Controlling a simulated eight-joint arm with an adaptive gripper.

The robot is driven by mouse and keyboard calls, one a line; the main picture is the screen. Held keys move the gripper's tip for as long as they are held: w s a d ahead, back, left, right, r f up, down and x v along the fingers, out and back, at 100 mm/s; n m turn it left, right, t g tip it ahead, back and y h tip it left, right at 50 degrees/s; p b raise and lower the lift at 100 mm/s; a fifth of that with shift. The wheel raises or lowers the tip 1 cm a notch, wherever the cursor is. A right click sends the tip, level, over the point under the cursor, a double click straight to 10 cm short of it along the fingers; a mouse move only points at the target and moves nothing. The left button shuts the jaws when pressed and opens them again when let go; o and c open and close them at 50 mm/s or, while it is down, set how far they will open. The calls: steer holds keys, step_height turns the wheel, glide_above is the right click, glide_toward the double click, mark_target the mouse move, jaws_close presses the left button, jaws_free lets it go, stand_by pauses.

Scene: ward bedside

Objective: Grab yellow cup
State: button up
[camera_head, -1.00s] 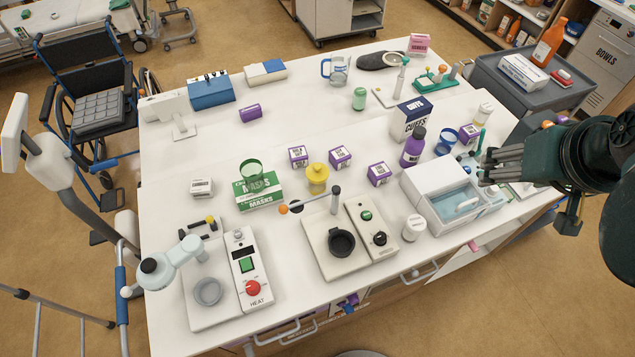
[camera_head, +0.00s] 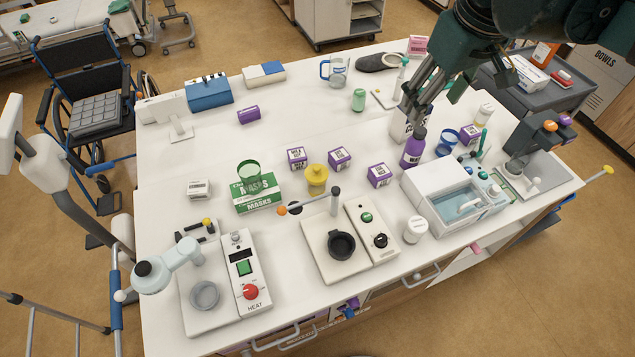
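The yellow cup (camera_head: 316,179) stands upright near the middle of the white table, right of the green MASKS box (camera_head: 258,194). It has a narrower top over a wider body, and nothing covers it. My gripper (camera_head: 414,116) is up and to the right of the cup, well apart from it. Its dark fingers point down and slightly left, in front of the white and blue CUFFS box, and hide most of that box. The fingers look parted, with nothing held between them.
Small purple-and-white boxes (camera_head: 339,158) stand right of and behind the cup. A purple bottle (camera_head: 413,148) stands under my gripper. A device with a black round holder (camera_head: 341,244) and an orange-tipped lever (camera_head: 283,210) is in front.

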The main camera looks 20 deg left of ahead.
steer(key=w+a+f+n+g+b, duration=0.1)
steer(key=a+n, duration=0.1)
steer(key=a, duration=0.5)
steer(key=w+a+f+n+g, duration=0.1)
steer(key=w+a+n, duration=0.1)
steer(key=a, duration=0.6)
steer(key=n+g+h+b, duration=0.1)
steer(key=n, duration=0.3)
glide_above(317, 167)
step_height(317, 167, down, 3)
step_height(317, 167, down, 32)
steer(key=shift+s+r, duration=0.1)
steer(key=shift+r, duration=0.05)
steer(key=shift+f, duration=0.65)
steer(key=shift+f, duration=1.3)
steer(key=shift+f, duration=0.1)
steer(key=shift+f+b, duration=0.3)
steer(key=shift+f, duration=2.2)
